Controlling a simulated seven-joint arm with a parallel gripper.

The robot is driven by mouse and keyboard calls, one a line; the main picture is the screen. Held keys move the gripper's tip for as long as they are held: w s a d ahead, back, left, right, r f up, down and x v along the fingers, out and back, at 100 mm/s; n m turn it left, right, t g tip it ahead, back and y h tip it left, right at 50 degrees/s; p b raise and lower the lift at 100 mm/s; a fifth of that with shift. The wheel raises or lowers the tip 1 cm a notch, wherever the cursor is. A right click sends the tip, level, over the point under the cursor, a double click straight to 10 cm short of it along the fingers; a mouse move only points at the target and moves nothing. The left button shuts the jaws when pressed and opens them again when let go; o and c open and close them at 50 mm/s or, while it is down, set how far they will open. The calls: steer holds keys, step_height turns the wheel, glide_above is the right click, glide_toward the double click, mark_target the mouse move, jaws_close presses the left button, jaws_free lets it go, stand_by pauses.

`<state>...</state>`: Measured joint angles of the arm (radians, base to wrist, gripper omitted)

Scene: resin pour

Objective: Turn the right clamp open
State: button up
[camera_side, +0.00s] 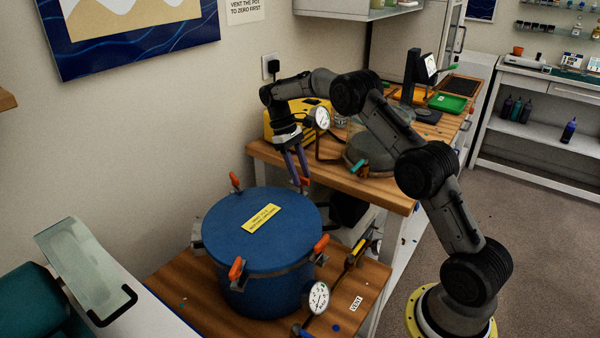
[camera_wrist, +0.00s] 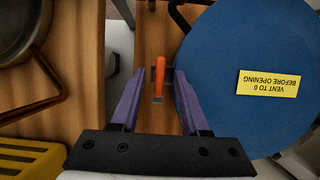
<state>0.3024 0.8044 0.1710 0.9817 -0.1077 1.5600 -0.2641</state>
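The blue pressure pot (camera_side: 240,285) stands on a low wooden stand, its blue lid (camera_side: 250,210) on, with several orange-handled clamps around the rim. My gripper (camera_side: 299,180) points down at the far right rim, its purple fingers by one orange clamp handle (camera_side: 306,181). In the wrist view, my gripper (camera_wrist: 160,78) is open, with this clamp's upright orange handle (camera_wrist: 160,72) between the fingers and a gap on each side. Other orange handles are at the front right (camera_side: 321,244), front left (camera_side: 236,268) and back left (camera_side: 234,180).
A yellow label (camera_side: 262,219) lies on the lid. A pressure gauge (camera_side: 318,297) sits at the pot's front right.

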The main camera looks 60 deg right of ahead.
mark_target(292, 181)
steer(key=v, duration=0.7)
steer(key=shift+r, duration=0.2)
steer(key=shift+w, duration=0.1)
